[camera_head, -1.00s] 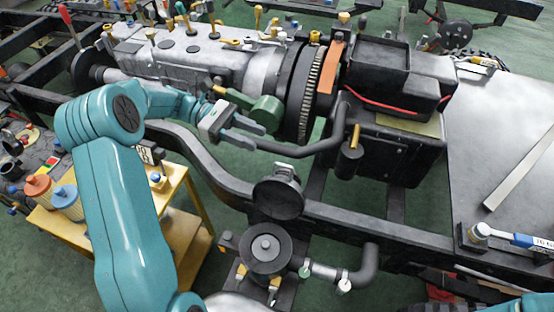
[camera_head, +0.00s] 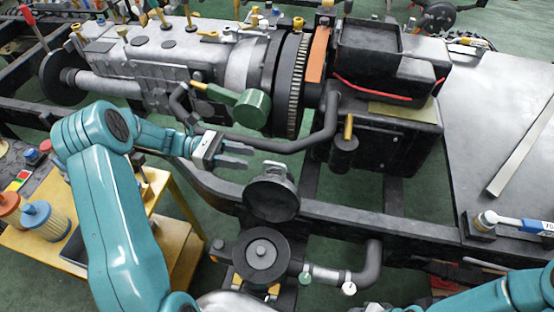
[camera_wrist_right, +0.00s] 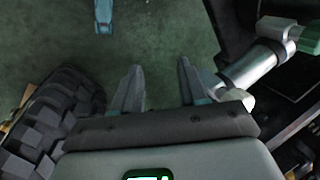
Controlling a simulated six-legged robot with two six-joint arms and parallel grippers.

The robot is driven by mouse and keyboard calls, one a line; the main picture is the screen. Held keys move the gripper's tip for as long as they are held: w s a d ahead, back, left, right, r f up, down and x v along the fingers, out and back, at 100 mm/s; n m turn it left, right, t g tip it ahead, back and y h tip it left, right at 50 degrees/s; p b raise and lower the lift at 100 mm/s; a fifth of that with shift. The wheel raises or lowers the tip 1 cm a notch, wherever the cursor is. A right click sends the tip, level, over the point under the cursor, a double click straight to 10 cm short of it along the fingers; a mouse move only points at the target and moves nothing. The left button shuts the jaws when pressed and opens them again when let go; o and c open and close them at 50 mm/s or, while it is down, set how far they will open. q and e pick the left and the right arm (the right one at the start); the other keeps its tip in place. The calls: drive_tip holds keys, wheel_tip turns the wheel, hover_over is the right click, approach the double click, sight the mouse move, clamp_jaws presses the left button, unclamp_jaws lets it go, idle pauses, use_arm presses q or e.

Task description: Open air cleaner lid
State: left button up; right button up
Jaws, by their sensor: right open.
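The air cleaner appears to be the round black canister (camera_head: 261,254) with a central knob, low in the middle of the head view. A dark round disc (camera_head: 271,200), seemingly its lid, stands tilted up just behind it; I cannot tell how they join.
A black frame rail (camera_head: 335,217) runs behind the canister. A pipe (camera_head: 369,275) leads right from it. The engine (camera_head: 165,55) and green part (camera_head: 251,108) lie beyond my left gripper. A yellow cart (camera_head: 40,248) stands left. A tyre (camera_wrist_right: 45,120) and silver cylinder (camera_wrist_right: 250,65) flank my right gripper.

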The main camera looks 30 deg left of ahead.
sight(266, 162)
use_arm(q)
drive_tip(key=p+x, duration=0.1)
drive_tip(key=x, duration=0.8)
drive_tip(key=shift+d+r, duration=0.15)
drive_tip(key=shift+d, duration=0.05)
drive_tip(key=shift+s+d, duration=0.15)
drive_tip(key=shift+d, duration=0.05)
drive_tip(key=shift+a, duration=0.1)
clamp_jaws()
